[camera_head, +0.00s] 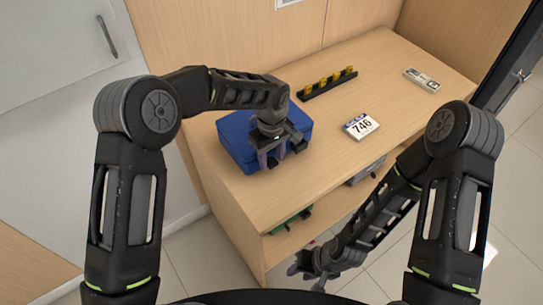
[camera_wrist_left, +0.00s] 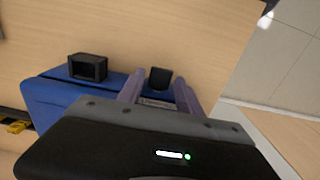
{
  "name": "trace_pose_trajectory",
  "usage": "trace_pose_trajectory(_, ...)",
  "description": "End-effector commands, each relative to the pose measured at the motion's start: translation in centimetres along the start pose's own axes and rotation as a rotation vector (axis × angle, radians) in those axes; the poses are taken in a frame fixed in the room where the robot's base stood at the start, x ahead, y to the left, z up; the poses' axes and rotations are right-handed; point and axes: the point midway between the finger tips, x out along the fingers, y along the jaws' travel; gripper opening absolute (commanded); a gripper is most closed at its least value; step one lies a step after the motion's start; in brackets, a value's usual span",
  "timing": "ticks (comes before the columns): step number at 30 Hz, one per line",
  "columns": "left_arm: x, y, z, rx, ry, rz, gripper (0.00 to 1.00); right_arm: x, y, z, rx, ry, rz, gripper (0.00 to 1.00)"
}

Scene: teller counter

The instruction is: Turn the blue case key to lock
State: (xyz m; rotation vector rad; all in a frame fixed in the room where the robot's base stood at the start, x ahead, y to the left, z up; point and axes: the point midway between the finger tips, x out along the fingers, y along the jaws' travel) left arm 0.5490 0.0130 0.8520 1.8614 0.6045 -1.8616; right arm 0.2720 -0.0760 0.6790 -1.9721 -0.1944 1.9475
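The blue case (camera_head: 237,135) lies on the wooden counter, partly covered by my left arm. In the left wrist view the case (camera_wrist_left: 50,97) has a black square fitting (camera_wrist_left: 88,67) on its edge. A second black piece (camera_wrist_left: 160,77) shows between my left fingers; I cannot tell whether it is the key. My left gripper (camera_head: 272,158) is over the case's front edge. Its fingers (camera_wrist_left: 158,82) are apart, with gaps visible beside the black piece. My right gripper (camera_head: 306,279) hangs low in front of the counter, fingers apart and empty.
On the counter (camera_head: 330,155) are a black strip with several yellow knobs (camera_head: 328,83), a card marked 746 (camera_head: 361,126) and a small pale device (camera_head: 422,80). Green (camera_head: 293,220) and grey (camera_head: 366,172) items sit on the shelf below. The counter's front right is clear.

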Motion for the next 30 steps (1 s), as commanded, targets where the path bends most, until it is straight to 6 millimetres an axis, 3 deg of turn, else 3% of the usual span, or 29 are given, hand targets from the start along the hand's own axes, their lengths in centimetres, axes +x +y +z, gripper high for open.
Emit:
trace_pose_trajectory(15, 0.0, 0.0, 0.0, 0.000, 0.000, 0.000, 0.00, 0.0, 0.0, 0.0, 0.000, 0.000, 0.000, 0.36)
trace_pose_trajectory(23, 0.0, 0.0, 0.0, 0.000, 0.000, 0.005, 0.00, 0.1, 0.0, 0.0, 0.000, 0.001, -0.001, 0.36)
trace_pose_trajectory(30, 0.3, -0.2, -0.1, -0.001, 0.001, 0.060, 0.00, 1.6, 0.5, -0.2, -0.003, 0.004, -0.005, 0.36)
